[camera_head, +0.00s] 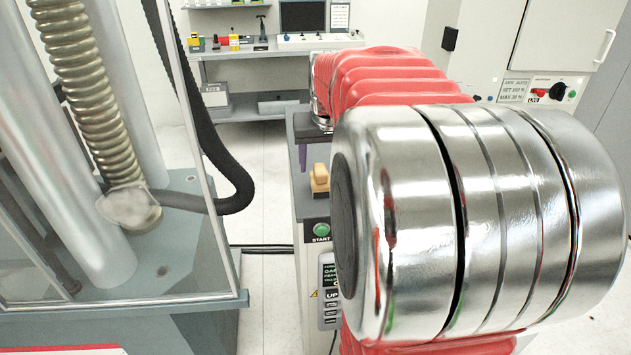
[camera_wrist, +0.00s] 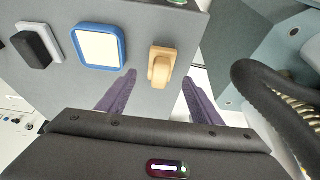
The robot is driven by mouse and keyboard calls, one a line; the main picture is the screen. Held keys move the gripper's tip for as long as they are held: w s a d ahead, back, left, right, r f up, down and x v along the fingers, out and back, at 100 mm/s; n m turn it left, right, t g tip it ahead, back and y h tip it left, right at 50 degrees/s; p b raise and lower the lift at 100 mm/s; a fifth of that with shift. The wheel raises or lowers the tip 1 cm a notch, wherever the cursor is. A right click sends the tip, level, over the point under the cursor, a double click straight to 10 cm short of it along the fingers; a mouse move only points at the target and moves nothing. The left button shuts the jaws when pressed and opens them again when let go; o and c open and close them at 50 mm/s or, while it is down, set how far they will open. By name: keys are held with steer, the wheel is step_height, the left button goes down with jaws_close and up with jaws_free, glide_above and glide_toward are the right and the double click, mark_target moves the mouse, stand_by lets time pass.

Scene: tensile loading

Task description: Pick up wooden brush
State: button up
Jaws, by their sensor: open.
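The wooden brush (camera_wrist: 161,64) is a small tan block with a raised grip. It rests on the grey top of a console (camera_wrist: 60,83). In the head view the brush (camera_head: 320,180) sits near the console's front edge, above the green START button. My gripper (camera_wrist: 158,78) is open and empty. Its two purple fingers point toward the brush, one to each side of it in the wrist view, and I cannot tell their height above the console. In the head view my arm hides most of the gripper, and only a bit of purple finger shows behind the brush.
A blue-framed pale pad (camera_wrist: 99,47) and a black-handled grey block (camera_wrist: 36,45) lie beside the brush. A glass-fronted testing machine (camera_head: 120,245) with a black hose (camera_head: 225,165) stands left of the console. A workbench (camera_head: 260,52) is at the back. Floor shows between machine and console.

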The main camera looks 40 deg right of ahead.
mark_target(320, 169)
steer(key=shift+x, duration=2.6)
steer(key=shift+w+r, duration=0.1)
steer(key=shift+w, duration=0.1)
steer(key=shift+c, duration=0.7)
steer(key=c, duration=1)
